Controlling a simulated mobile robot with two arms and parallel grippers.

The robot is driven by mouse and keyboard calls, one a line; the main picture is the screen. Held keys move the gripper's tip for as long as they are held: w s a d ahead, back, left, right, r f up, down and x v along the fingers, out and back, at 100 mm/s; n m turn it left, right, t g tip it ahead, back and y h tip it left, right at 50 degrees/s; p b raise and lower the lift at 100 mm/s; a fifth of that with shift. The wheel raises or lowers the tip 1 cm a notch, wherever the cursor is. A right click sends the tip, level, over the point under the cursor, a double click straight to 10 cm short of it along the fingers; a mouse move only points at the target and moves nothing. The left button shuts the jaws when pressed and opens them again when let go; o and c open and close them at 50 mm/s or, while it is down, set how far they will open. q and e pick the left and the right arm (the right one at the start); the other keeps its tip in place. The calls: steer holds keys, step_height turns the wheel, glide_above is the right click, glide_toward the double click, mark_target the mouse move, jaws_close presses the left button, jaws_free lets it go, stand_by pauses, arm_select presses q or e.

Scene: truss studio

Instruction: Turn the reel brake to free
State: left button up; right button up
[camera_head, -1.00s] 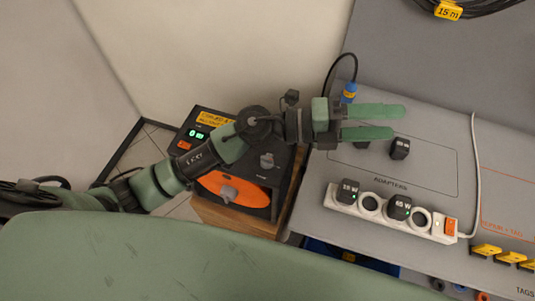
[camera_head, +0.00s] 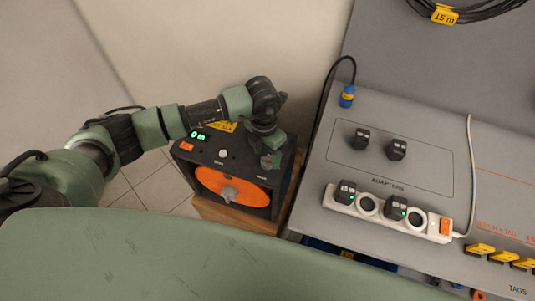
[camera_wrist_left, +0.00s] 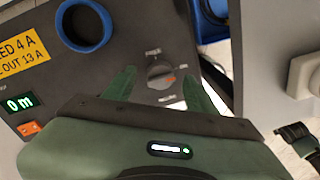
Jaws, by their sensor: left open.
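The cable reel box (camera_head: 282,196) is black, with an orange reel disc (camera_head: 212,184) and a grey crank on its front. A grey brake knob (camera_wrist_left: 158,72) sits on its top panel, with an orange mark toward the lower right in the left wrist view. My left gripper (camera_head: 271,156) points down at the knob, fingers open. In the wrist view the fingers stand on either side of the knob; I cannot tell whether they touch it. The green display (camera_wrist_left: 20,103) reads 0 m. My right gripper is out of view.
An orange switch (camera_wrist_left: 29,128) and a blue ring (camera_wrist_left: 85,25) are on the reel panel. Right of the reel, a grey table (camera_head: 330,178) holds black adapters (camera_head: 397,150), a white power strip (camera_head: 375,217) and yellow tags (camera_head: 480,249). A blue plug (camera_head: 347,97) stands behind.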

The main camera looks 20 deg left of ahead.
arm_select(q)
steer(key=shift+d+f, duration=0.1)
steer(key=shift+f, duration=0.85)
jaws_close()
steer(key=shift+n, duration=0.5)
steer(key=n, duration=0.2)
steer(key=shift+n, duration=0.4)
steer(key=n, duration=0.4)
steer(key=shift+n+t+b, duration=0.3)
steer(key=shift+b, duration=0.05)
steer(key=n, duration=0.4)
steer(key=shift+r+n, duration=0.1)
steer(key=shift+n, duration=0.2)
steer(key=n, duration=0.4)
steer(key=shift+s+a+n+t, duration=0.2)
steer(key=shift+n+t, duration=0.1)
steer(key=shift+n, duration=0.1)
steer(key=shift+p, duration=0.3)
